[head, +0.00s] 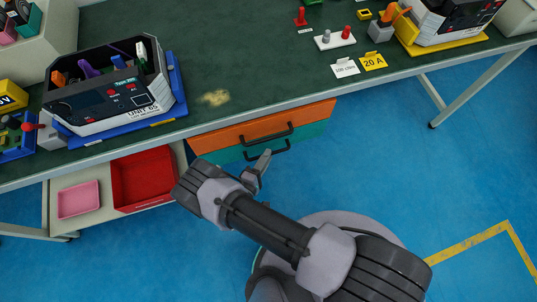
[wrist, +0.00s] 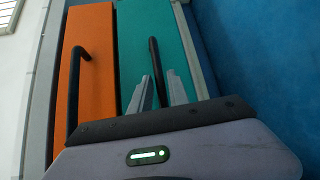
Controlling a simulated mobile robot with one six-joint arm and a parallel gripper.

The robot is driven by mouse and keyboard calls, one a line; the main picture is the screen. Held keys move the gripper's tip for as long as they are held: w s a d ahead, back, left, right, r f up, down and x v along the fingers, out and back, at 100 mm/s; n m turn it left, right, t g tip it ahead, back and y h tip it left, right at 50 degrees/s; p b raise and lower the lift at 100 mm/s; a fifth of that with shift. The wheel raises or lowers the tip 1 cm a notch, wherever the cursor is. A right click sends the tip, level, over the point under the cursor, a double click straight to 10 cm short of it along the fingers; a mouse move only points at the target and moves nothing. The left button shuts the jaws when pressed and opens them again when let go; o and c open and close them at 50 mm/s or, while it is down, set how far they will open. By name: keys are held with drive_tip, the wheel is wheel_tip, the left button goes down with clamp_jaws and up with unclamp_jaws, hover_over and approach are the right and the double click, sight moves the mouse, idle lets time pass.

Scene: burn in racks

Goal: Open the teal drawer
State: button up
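The teal drawer (head: 306,134) sits under the green bench, directly below an orange drawer (head: 228,137). Both look closed. The teal drawer's black bar handle (head: 281,148) shows just past my gripper (head: 261,164). In the wrist view the teal front (wrist: 178,40) fills the upper middle, with its handle (wrist: 156,62) running toward my gripper (wrist: 160,88). The two grey fingers are apart, and the handle shows between them in the picture. I cannot tell how deep the handle lies between them. The orange drawer's handle (wrist: 75,85) is left of the fingers.
The green bench top (head: 260,70) overhangs the drawers and carries test units, including one on a blue base (head: 115,90). A shelf left of the drawers holds a red bin (head: 143,178) and a pink tray (head: 78,199). The blue floor (head: 400,150) to the right is clear.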

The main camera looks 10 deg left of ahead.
drive_tip(key=shift+x, duration=1)
clamp_jaws()
idle(0.7)
